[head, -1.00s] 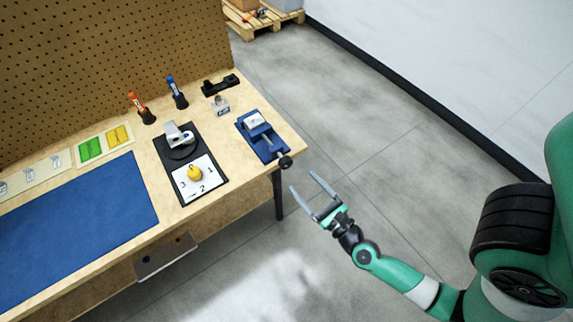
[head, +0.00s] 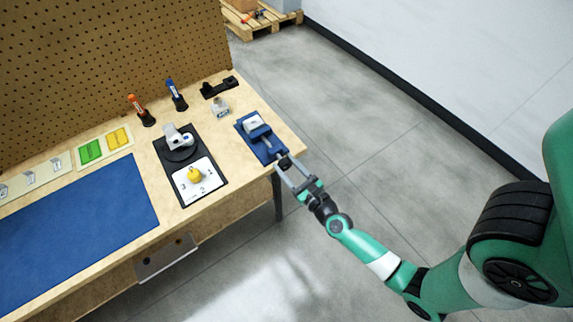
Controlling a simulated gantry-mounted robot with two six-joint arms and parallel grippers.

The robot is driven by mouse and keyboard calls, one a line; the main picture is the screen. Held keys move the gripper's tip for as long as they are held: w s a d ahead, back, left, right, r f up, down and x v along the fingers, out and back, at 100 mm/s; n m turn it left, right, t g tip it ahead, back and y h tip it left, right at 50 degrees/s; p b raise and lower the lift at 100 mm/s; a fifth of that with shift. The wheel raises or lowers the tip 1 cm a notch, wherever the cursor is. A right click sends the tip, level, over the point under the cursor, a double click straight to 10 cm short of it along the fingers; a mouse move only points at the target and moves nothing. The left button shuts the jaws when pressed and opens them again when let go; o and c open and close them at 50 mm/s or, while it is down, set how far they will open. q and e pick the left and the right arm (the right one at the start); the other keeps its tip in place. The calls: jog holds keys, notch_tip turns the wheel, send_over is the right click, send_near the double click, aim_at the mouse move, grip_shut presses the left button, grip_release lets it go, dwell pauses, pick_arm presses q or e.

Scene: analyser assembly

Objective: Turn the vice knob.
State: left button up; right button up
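The blue vice (head: 254,137) sits on the bench's right end, with a white-grey block (head: 254,121) at its far end. Its dark round knob (head: 285,163) faces the front edge of the bench. My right gripper (head: 286,169) is at the knob, its two fingers reaching to either side of it. The fingers look apart; whether they touch the knob cannot be told at this size. My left gripper is not in view.
A black board with a yellow knob (head: 194,174) on a numbered plate lies left of the vice. Two screwdriver-like tools (head: 140,109) in stands, a black bracket (head: 220,87) and a blue mat (head: 75,228) are also on the bench (head: 238,181). The floor to the right is clear.

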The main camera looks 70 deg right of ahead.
grip_shut()
jog(key=shift+n, duration=0.3)
